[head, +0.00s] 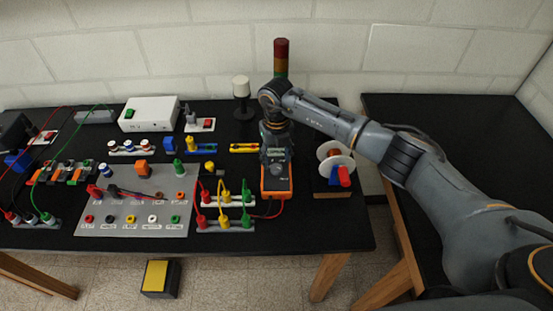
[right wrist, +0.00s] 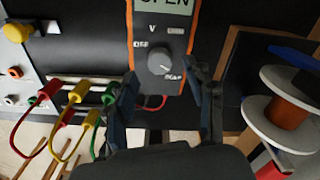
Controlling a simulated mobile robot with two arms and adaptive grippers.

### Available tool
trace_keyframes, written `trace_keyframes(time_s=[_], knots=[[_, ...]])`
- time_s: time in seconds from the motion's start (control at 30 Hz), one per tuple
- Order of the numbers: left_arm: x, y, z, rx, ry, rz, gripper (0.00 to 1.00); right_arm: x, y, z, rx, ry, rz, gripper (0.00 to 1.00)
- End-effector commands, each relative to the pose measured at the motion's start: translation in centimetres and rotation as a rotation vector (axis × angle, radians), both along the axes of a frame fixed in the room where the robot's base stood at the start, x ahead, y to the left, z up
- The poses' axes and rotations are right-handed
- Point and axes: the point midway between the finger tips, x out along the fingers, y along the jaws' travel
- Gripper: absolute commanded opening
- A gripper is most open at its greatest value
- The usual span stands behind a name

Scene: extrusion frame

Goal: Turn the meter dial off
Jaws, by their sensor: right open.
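The meter (head: 276,187) is a dark handheld unit with an orange edge, lying on the black table. In the right wrist view the meter (right wrist: 183,45) shows a display reading OPEN. Below the display is a round grey dial (right wrist: 161,62); its light mark seems to point to the lower right, away from the OFF label at its upper left. My right gripper (head: 277,152) is above the meter and hides part of it. My left gripper is out of view.
A panel with coloured sockets (head: 130,232) and red, yellow and green leads (head: 223,204) lie left of the meter. A spool (head: 336,160) stands close on its right. A stack light (head: 281,58) rises behind. Another black table (head: 450,120) is at the right.

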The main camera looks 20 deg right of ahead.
Motion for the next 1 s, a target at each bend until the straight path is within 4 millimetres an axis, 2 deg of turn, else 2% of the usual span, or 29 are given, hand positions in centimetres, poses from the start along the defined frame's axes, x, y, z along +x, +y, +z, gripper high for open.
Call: trace_keyframes(time_s=[0.2, 0.57, 0.67, 0.83, 0.87, 1.0], knots=[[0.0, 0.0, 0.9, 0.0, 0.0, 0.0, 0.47, 0.0, 0.0, -2.5, 0.001, 0.002, -0.001, 0.54], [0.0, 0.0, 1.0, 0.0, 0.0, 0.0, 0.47, 0.0, 0.0, -3.2, 0.001, -0.001, 0.0, 0.54], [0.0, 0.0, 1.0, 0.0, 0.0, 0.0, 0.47, 0.0, 0.0, -3.2, 0.001, 0.0, 0.0, 0.38], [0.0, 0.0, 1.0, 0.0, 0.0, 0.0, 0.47, 0.0, 0.0, -3.2, 0.001, -0.001, 0.0, 0.03], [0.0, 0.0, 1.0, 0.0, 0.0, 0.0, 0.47, 0.0, 0.0, -3.2, 0.001, -0.001, 0.0, 0.0], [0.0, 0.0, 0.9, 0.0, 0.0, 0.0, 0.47, 0.0, 0.0, -3.2, 0.001, -0.001, 0.004, 0.0]])
